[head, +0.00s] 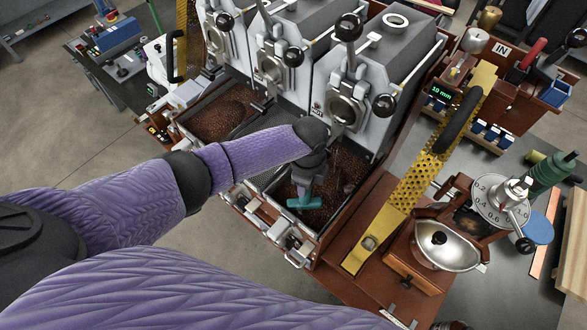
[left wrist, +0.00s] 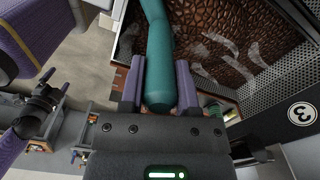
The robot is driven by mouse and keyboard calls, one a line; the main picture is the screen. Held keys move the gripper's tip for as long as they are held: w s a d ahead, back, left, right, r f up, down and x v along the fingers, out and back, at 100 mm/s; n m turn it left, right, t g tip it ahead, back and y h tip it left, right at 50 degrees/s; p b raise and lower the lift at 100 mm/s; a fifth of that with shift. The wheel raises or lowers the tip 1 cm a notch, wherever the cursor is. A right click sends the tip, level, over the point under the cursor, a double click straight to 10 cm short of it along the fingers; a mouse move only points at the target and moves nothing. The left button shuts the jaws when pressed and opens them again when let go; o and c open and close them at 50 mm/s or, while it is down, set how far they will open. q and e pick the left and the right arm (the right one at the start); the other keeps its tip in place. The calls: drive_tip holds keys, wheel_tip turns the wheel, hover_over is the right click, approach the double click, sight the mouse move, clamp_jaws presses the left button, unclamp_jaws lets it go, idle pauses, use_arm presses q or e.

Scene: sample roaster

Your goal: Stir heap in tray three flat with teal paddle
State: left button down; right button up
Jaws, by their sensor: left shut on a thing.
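My left gripper (head: 304,183) reaches down over tray three (head: 331,228), the rightmost tray in the head view. It is shut on the teal paddle (head: 304,203), whose crosspiece is low at the brown beans (head: 342,166). In the left wrist view, the gripper's purple fingers (left wrist: 159,88) close around the teal handle (left wrist: 158,40). The beans (left wrist: 205,28) there show several pale streaks among them. The paddle's far end is outside that view. My arm hides part of the tray, and the heap's height is hard to judge. My right gripper is not in view.
Roaster machines (head: 365,85) stand close behind the trays. Another bean tray (head: 222,113) lies to the left. A yellow perforated bar (head: 415,185), a silver bowl (head: 446,250) and a dial scale (head: 497,203) stand to the right. A round 3 label (left wrist: 302,114) shows in the wrist view.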

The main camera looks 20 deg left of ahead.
use_arm(q)
drive_tip(key=d, duration=0.1)
drive_tip(key=s+d, duration=0.1)
drive_tip(key=d, duration=0.1)
drive_tip(key=w+a, duration=0.3)
drive_tip(key=a, duration=0.4)
drive_tip(key=s+d+p, duration=0.1)
drive_tip(key=s+d, duration=0.2)
drive_tip(key=d, duration=0.4)
idle(0.4)
